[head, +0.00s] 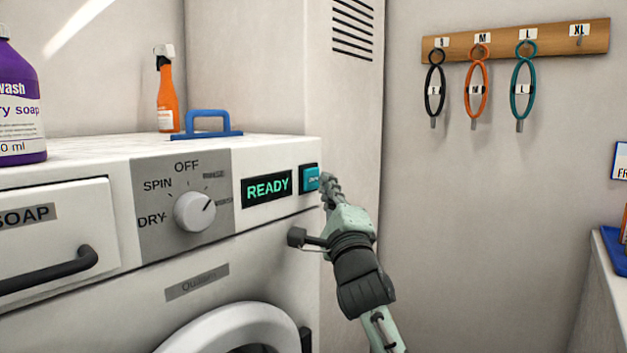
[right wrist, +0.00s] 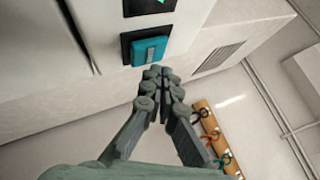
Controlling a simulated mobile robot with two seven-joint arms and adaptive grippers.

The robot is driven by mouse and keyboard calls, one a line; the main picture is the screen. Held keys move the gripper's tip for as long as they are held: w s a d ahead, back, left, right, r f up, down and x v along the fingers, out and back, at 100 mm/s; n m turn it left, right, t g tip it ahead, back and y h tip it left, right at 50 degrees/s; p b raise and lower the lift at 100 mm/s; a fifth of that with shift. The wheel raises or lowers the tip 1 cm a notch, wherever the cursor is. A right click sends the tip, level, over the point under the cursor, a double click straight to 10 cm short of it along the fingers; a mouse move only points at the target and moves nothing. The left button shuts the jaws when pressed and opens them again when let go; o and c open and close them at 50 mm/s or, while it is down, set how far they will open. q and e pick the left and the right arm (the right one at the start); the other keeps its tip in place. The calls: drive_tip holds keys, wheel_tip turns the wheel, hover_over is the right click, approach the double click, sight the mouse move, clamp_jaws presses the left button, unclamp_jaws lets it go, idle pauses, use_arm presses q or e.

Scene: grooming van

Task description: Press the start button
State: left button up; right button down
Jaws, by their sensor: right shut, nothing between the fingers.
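The start button (head: 311,179) is a teal square in a black surround at the right end of the washing machine's (head: 262,238) front panel. It sits just right of the black display (head: 266,189) that reads READY in green. My right gripper (head: 328,182) is shut and empty, with its fingertips close to the button's right side. In the right wrist view the button (right wrist: 148,50) is just above and beyond the closed fingertips (right wrist: 158,75). A small gap seems to show there; I cannot be sure about contact. My left gripper is not in view.
The dial (head: 194,211) and soap drawer (head: 55,235) are left of the display. A purple soap bottle (head: 20,110), an orange spray bottle (head: 166,95) and a blue handled item (head: 207,126) stand on top. A wooden hook rail (head: 515,42) with coloured loops hangs on the right wall.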

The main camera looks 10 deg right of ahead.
idle(0.7)
drive_tip(key=shift+w+a, duration=0.25)
drive_tip(key=shift+w, duration=0.1)
drive_tip(key=shift+w+a+b, duration=0.3)
drive_tip(key=shift+w+b, duration=0.1)
drive_tip(key=shift+w, duration=0.05)
idle(0.7)
drive_tip(key=shift+s, duration=0.1)
drive_tip(key=shift+s+d+p, duration=0.35)
drive_tip(key=shift+s+d, duration=0.15)
drive_tip(key=shift+s, duration=0.2)
drive_tip(key=shift+s+d+p, duration=0.4)
drive_tip(key=shift+s+d, duration=0.4)
drive_tip(key=shift+s, duration=0.2)
drive_tip(key=shift+s+d+p, duration=0.4)
drive_tip(key=shift+s+d, duration=0.35)
drive_tip(key=shift+s, duration=0.2)
